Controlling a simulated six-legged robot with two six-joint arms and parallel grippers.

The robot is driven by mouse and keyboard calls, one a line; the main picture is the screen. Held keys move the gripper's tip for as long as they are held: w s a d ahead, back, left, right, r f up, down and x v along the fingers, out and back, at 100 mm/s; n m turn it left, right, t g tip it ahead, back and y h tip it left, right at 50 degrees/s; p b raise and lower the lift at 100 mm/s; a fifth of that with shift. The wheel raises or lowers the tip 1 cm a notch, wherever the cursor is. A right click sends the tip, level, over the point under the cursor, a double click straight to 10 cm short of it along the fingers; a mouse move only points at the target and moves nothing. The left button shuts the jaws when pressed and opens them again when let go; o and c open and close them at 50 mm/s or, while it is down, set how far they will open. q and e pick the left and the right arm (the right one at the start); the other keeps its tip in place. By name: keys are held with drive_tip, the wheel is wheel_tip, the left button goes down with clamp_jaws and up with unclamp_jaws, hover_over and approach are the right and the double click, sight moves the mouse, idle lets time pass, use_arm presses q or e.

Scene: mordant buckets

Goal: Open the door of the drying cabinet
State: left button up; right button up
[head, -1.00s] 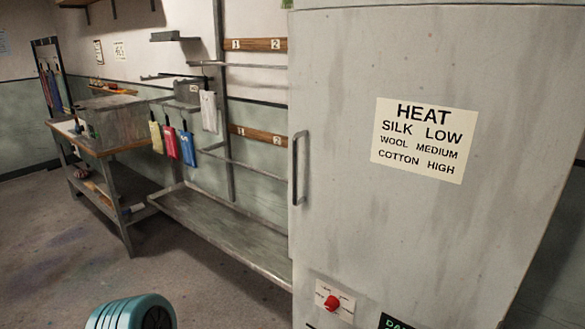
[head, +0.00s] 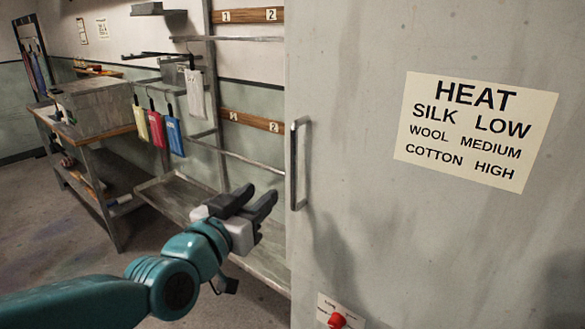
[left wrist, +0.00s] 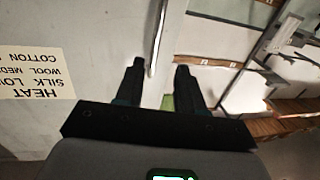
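The drying cabinet (head: 345,110) is a tall, pale grey, stained box filling the right of the head view. Its door looks shut. A vertical metal bar handle (head: 294,165) is near the door's left edge. My left gripper (head: 262,195) is open and empty, just left of and a little below the handle, apart from it. In the left wrist view, the picture is upside down: the two dark fingers (left wrist: 158,68) are spread, and a narrow upright bar (left wrist: 158,35), which looks like the handle, shows beyond the gap between them. My right gripper is not in view.
A heat label (head: 475,130) is on the door, with a red knob (head: 337,320) below. Left of the cabinet are a low metal drain trough (head: 160,195), wall racks and hanging coloured tags (head: 157,130). A workbench (head: 100,137) stands farther left. The floor in front of it is clear.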

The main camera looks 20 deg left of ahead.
sight(292, 169)
use_arm(q)
drive_tip(key=w+d+p, duration=0.1)
drive_tip(key=w, duration=0.3)
drive_tip(key=w+p, duration=0.1)
drive_tip(key=w, duration=0.3)
drive_tip(key=w+d+p, duration=0.1)
drive_tip(key=w, duration=0.3)
drive_tip(key=shift+w+d, duration=0.2)
drive_tip(key=shift+d, duration=0.15)
drive_tip(key=shift+w, duration=0.6)
drive_tip(key=shift+f, duration=0.1)
clamp_jaws()
